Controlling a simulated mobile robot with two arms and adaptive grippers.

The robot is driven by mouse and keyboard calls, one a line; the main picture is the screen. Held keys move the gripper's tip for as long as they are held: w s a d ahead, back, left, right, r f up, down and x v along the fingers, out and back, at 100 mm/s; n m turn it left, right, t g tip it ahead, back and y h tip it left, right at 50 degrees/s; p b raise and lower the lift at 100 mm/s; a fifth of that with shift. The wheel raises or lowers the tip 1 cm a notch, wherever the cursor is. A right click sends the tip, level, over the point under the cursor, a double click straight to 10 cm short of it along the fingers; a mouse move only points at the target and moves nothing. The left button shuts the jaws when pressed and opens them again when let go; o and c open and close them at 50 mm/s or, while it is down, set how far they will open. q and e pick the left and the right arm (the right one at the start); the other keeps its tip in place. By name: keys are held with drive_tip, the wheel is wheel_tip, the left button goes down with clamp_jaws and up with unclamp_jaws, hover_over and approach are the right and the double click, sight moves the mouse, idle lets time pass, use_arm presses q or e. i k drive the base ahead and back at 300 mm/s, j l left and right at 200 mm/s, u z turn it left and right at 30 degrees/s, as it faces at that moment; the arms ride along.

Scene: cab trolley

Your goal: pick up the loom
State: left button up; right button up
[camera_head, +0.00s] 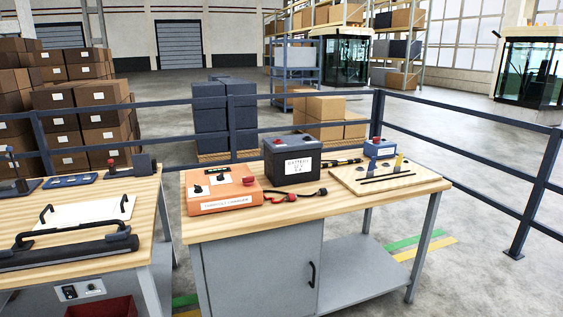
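I cannot tell for certain which thing is the loom. A dark cable with red ends (295,195) lies on the right workbench (215,228), in front of the battery and beside the orange charger. A second dark piece with yellowish parts (341,162) lies behind it, to the right of the battery. Neither of my grippers is in view.
The orange charger (222,203) and black battery (291,158) stand on the right workbench. A wooden board (377,177) bears a blue box (380,148) and dark rods. The left workbench (90,264) holds a white plate (92,214) and dark bar (70,252). A railing (470,115) runs behind.

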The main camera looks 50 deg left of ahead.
sight(342, 161)
drive_tip(key=u, duration=1.25)
drive_tip(key=i+l+u, duration=0.1)
drive_tip(key=i+l, duration=0.15)
drive_tip(key=i, duration=0.1)
